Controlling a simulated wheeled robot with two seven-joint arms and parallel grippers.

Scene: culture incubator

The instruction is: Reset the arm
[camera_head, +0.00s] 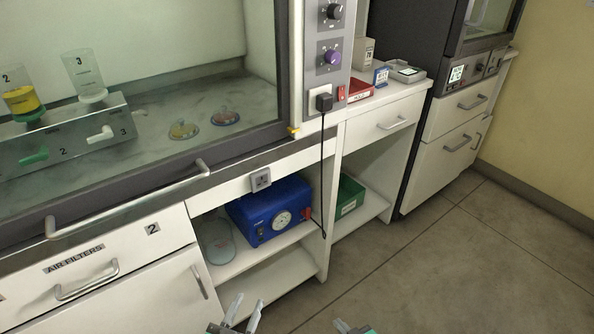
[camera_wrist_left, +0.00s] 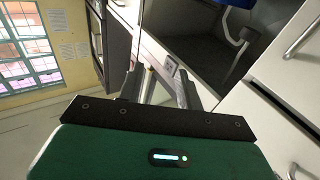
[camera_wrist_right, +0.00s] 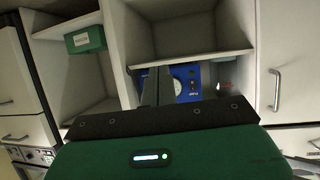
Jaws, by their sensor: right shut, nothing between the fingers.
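My left gripper (camera_head: 245,309) is at the bottom edge of the head view, in front of the lower cabinets. Its two fingers stand apart with nothing between them; they also show spread in the left wrist view (camera_wrist_left: 160,88). My right gripper (camera_head: 345,325) barely shows at the bottom edge of the head view, over the floor. In the right wrist view its fingers (camera_wrist_right: 157,86) are together and empty, with the open shelves beyond them.
A fume hood with a handled sash (camera_head: 130,200) fills the left. Below it, a blue box with a dial (camera_head: 272,209) and a green bin (camera_head: 348,196) sit on open shelves. A black cord (camera_head: 322,170) hangs down. The floor (camera_head: 450,265) at right is clear.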

